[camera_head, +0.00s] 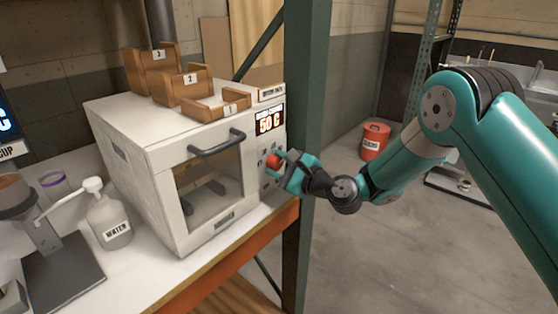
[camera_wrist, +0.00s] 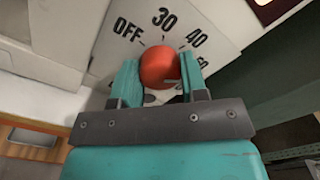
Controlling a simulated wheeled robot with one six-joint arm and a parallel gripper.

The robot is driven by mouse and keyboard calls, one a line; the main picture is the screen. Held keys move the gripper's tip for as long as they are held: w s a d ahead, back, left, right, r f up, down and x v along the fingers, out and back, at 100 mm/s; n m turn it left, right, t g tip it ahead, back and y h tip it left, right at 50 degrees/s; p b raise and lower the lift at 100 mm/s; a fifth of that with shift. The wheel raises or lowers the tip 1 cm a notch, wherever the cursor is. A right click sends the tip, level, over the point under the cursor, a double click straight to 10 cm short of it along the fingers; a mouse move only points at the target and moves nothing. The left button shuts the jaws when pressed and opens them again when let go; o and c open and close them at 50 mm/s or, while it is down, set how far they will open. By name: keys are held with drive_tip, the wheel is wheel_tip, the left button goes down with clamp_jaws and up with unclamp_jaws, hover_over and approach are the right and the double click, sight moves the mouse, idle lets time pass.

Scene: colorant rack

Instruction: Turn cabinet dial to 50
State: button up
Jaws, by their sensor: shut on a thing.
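The white cabinet (camera_head: 150,165) stands on the bench with its windowed door closed. Its display (camera_head: 269,118) reads "50 C". The red dial (camera_head: 273,161) is on the panel right of the door, below the display. My gripper (camera_head: 284,164) is at the dial, coming from the right. In the wrist view the orange-red dial (camera_wrist: 159,66) sits between the two teal fingers of my gripper (camera_wrist: 160,82), which are shut on it. The panel around it shows the marks OFF, 30 and 40; other marks are partly hidden by the fingers. The dial's pointer is hard to make out.
Three wooden trays (camera_head: 182,85) numbered 1 to 3 sit on top of the cabinet. A WATER bottle (camera_head: 108,219) stands left of it. A green post (camera_head: 305,130) rises close behind my gripper. A red bucket (camera_head: 374,141) is on the floor beyond.

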drive_tip(key=shift+m, duration=0.3)
drive_tip(key=o, duration=0.9)
drive_tip(key=b+v, duration=1.1)
drive_tip(key=v, duration=0.6)
drive_tip(key=shift+s+d+b, duration=0.15)
drive_tip(key=shift+d+b, duration=0.05)
drive_tip(key=shift+b, duration=0.15)
